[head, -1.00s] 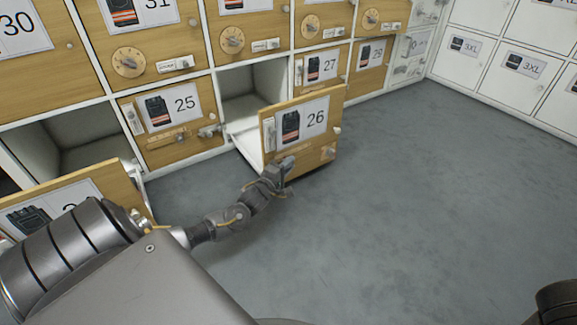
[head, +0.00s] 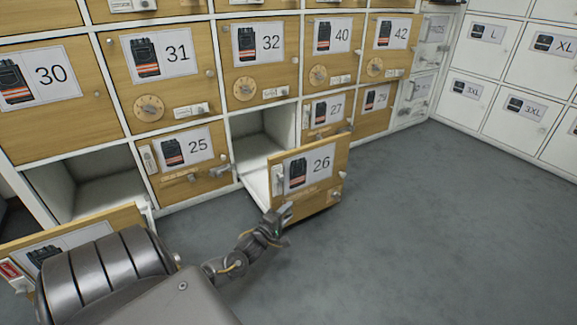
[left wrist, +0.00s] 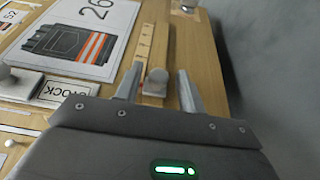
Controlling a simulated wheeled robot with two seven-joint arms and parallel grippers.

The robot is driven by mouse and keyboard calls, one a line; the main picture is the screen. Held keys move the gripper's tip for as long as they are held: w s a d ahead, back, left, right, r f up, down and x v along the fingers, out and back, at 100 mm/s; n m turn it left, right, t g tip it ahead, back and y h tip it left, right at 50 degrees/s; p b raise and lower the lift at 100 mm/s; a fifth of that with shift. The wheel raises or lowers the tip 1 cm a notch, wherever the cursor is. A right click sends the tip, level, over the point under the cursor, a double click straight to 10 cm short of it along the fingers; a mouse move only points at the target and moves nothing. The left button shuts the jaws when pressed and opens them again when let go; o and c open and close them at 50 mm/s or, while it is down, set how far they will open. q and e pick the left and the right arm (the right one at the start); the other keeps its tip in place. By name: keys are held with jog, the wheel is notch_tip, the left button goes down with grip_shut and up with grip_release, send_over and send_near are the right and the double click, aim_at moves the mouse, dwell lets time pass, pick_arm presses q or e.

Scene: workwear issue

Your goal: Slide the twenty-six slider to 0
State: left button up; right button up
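The twenty-six door (head: 338,165) is a wooden front marked 26, standing open from its compartment. Its slider (left wrist: 155,80) is a small grey knob on a pale marked strip (left wrist: 146,42) beside the picture label. The knob is near the strip's end closest to my gripper in the left wrist view. The strip's marks are too small to read. My left gripper (left wrist: 160,88) is open, with one finger on each side of the knob and visible gaps. In the head view, the left gripper (head: 281,214) is at the door's lower left. My right gripper is out of view.
An open compartment (head: 262,135) lies behind the door. Closed door 25 (head: 215,172) is to the left, and another open door (head: 110,216) is at lower left. White lockers (head: 500,70) stand at right. The grey floor (head: 430,230) is clear.

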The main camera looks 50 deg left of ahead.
pick_arm(q)
jog(key=shift+w+d+r, duration=0.1)
jog(key=shift+s, duration=0.2)
jog(key=s+d+p, duration=0.1)
jog(key=s+p, duration=0.5)
jog(key=s, duration=0.4)
jog(key=shift+d, duration=0.4)
jog(key=shift+s, duration=0.1)
